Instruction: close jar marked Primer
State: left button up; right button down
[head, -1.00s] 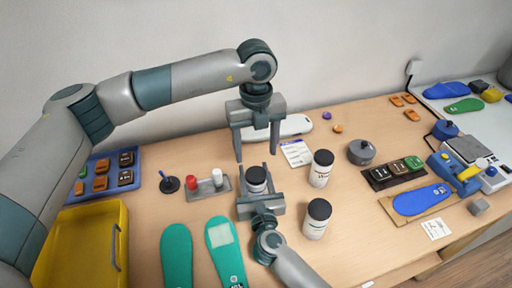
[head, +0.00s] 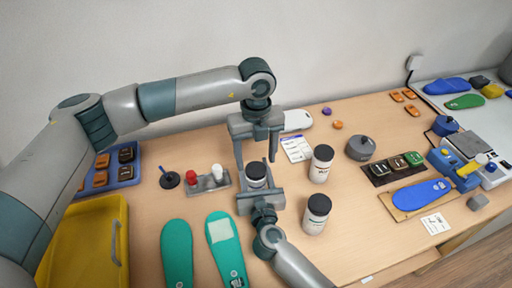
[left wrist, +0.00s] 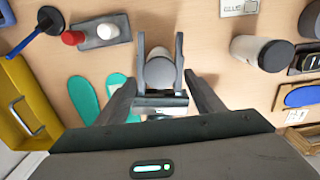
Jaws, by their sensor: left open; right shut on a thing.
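My right gripper (head: 258,184) is shut on a small white jar (head: 256,183) with a dark top, standing upright at the middle of the table. Its label is too small to read. My left gripper (head: 256,160) is open and points down just above this jar, one finger to each side. Two more white jars with black lids, one farther back (head: 321,165) and one nearer (head: 316,215), stand to the right, labels unreadable.
A holder (head: 208,182) with red and white pieces stands left of the held jar. Green insoles (head: 177,255) and a yellow bin (head: 85,245) lie nearer left. A grey round pot (head: 360,148) stands right of the jars. A white card (head: 297,148) lies behind.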

aim_at(256, 183)
pick_arm(q)
jog(key=shift+f, duration=1.5)
jog(key=c, duration=1.1)
